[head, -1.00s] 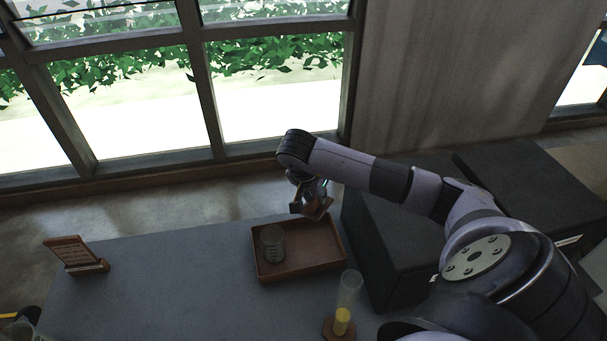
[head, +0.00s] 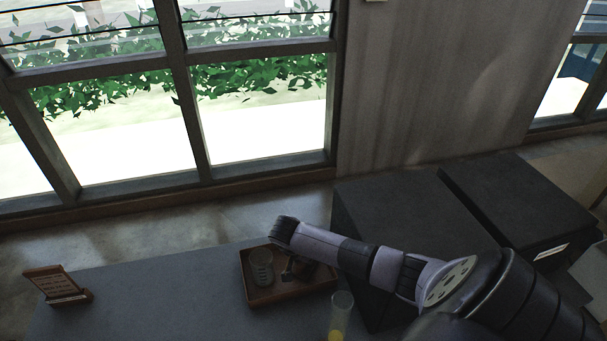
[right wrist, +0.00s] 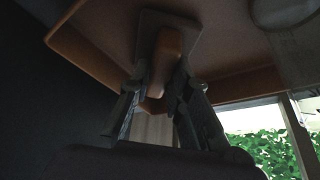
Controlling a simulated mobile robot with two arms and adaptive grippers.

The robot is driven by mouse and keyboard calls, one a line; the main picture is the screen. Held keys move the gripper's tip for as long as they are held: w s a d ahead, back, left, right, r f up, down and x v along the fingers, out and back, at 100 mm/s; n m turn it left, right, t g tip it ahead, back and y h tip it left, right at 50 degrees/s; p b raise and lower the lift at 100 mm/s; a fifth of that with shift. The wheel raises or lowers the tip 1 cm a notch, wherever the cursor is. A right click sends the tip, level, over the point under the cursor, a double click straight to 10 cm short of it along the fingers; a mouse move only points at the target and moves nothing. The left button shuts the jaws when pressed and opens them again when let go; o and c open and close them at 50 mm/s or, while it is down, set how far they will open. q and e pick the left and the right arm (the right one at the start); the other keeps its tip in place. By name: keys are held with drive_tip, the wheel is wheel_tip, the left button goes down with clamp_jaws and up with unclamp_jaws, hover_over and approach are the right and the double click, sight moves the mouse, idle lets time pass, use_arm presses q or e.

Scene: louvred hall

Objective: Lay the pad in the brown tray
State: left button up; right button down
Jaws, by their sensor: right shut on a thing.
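The brown tray (head: 292,297) lies on the grey table in the head view, partly behind my right arm. Its wall also shows in the right wrist view (right wrist: 88,57). My right gripper (head: 296,271) is down inside the tray's outline, mostly hidden by my arm. In the right wrist view my right gripper (right wrist: 165,92) is shut on the brown grip of the pad (right wrist: 165,55). The pad's flat square plate is against or just over the tray floor; I cannot tell if it touches. My left gripper is not in view.
A glass beaker (head: 262,267) stands in the tray's left part, close to my gripper. A clear cylinder with yellow content (head: 341,312) stands in front of the tray. A brown sign stand (head: 58,287) is at left. Dark boxes (head: 415,200) are at right. The table's left-middle is clear.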

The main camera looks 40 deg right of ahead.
drive_tip(key=shift+f, duration=0.15)
drive_tip(key=c, duration=1.5)
unclamp_jaws()
drive_tip(key=shift+r, duration=0.25)
drive_tip(key=v, duration=1.1)
drive_tip(key=shift+s+a+r+p, duration=0.1)
drive_tip(key=shift+a+r+p, duration=0.05)
drive_tip(key=shift+r+p, duration=0.25)
